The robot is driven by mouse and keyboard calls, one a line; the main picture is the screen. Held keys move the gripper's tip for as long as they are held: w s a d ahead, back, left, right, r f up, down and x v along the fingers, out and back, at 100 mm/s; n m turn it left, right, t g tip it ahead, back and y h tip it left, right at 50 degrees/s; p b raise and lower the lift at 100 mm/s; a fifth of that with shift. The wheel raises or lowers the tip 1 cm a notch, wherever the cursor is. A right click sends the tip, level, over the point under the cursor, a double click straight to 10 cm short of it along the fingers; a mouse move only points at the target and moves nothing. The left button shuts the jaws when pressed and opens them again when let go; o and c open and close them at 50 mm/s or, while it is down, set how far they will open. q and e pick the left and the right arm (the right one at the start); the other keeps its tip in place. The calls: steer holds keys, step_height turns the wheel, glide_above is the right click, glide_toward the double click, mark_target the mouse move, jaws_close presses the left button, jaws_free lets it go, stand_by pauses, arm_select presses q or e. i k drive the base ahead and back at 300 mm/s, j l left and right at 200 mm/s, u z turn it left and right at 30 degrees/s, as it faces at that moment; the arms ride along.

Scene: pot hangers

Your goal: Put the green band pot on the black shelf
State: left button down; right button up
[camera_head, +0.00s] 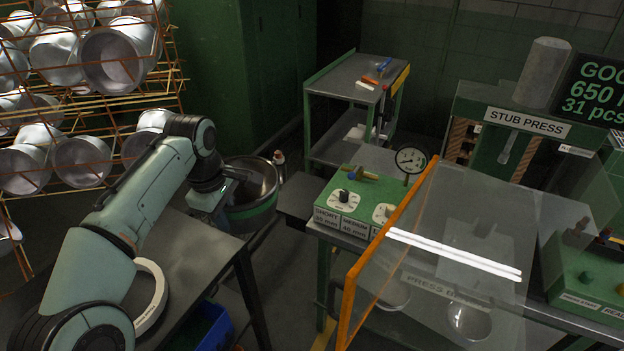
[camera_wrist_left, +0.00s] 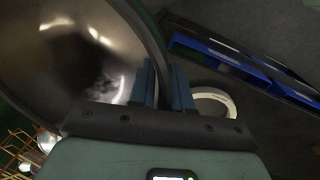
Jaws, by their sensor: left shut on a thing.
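The pot with the green band (camera_head: 251,211) is in the middle left of the head view, with its open metal inside facing up. My left gripper (camera_head: 232,176) is shut on its near left rim. In the left wrist view my left gripper (camera_wrist_left: 163,82) has its fingers on both sides of the rim, and the shiny pot inside (camera_wrist_left: 60,60) fills the left. The pot is held in the gap between the dark table and the press bench. A black shelf (camera_head: 292,193) sticks out just right of the pot, left of the green control box. My right gripper is not shown.
A dark table (camera_head: 192,253) at the lower left bears a white ring (camera_head: 153,300). A wire rack (camera_head: 90,105) of metal pots stands at the left. The green control box (camera_head: 350,200) and an orange-edged clear guard (camera_head: 392,250) are to the right. A cart (camera_head: 335,83) stands behind.

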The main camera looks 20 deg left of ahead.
mark_target(298, 202)
steer(key=i, duration=0.85)
